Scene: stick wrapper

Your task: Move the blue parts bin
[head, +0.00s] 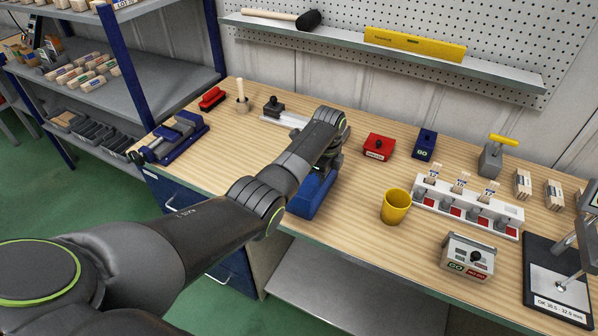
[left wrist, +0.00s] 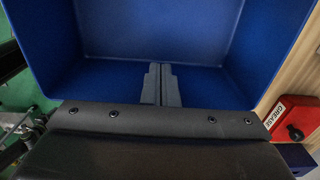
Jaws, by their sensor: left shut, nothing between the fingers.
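The blue parts bin (head: 312,197) stands on the wooden workbench near its front edge, partly hidden behind my left arm. In the left wrist view the open, empty bin (left wrist: 160,30) fills most of the picture. My left gripper (left wrist: 161,85) is shut with nothing between its fingers. Its fingers show against the inside of the bin; I cannot tell whether they touch it. In the head view my left forearm and wrist hide the fingertips. My right gripper is not in view.
A red grease box (head: 379,147), a blue GO box (head: 424,145) and a yellow cup (head: 396,206) stand right of the bin. A blue vise (head: 176,138) is on the left. A white rack (head: 467,207) and a control box (head: 468,257) are further right.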

